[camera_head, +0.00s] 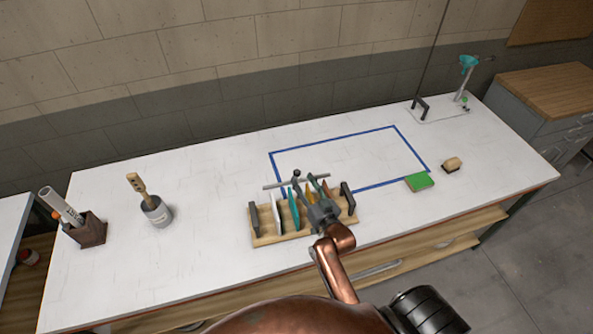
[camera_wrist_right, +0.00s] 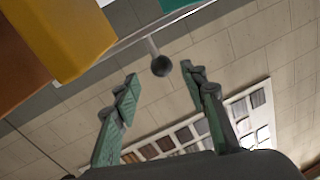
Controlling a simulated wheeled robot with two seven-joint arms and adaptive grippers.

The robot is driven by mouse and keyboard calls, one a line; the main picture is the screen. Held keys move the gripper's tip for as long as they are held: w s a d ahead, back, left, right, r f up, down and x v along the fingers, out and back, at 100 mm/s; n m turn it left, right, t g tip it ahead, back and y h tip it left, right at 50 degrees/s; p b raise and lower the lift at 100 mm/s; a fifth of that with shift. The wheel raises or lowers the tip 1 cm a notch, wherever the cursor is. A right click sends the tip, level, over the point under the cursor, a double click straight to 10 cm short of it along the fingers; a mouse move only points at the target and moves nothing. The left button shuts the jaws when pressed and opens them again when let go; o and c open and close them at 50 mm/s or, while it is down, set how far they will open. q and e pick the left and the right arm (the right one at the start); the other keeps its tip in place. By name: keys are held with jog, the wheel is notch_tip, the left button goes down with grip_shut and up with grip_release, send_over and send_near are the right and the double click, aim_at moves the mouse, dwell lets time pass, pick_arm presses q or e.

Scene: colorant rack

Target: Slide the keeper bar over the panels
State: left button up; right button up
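The wooden rack (camera_head: 285,236) stands near the table's front edge, with several coloured panels upright in it, among them a white panel (camera_head: 277,214) and a teal panel (camera_head: 294,210). The thin grey keeper bar (camera_head: 277,187) runs along the rack's far side, near the panel tops. Its dark round knob (camera_wrist_right: 160,66) shows on a short stem in the right wrist view. My right gripper (camera_head: 305,181) reaches over the rack, hiding some panels. Its fingers are open, with the knob ahead between the fingertips, apparently untouched. My left gripper is not in view.
A green block (camera_head: 420,182) and a brush-like block (camera_head: 452,165) lie to the right. A can with a brush (camera_head: 156,211) and a dark holder (camera_head: 86,230) stand left. The blue taped rectangle (camera_head: 333,141) behind the rack is mostly clear.

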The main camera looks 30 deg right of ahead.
aim_at(298, 176)
jog(key=w, duration=0.4)
jog(key=shift+w, duration=0.45)
jog(key=shift+w+f, duration=0.1)
jog(key=shift+w, duration=0.05)
jog(key=c, duration=0.8)
grip_shut()
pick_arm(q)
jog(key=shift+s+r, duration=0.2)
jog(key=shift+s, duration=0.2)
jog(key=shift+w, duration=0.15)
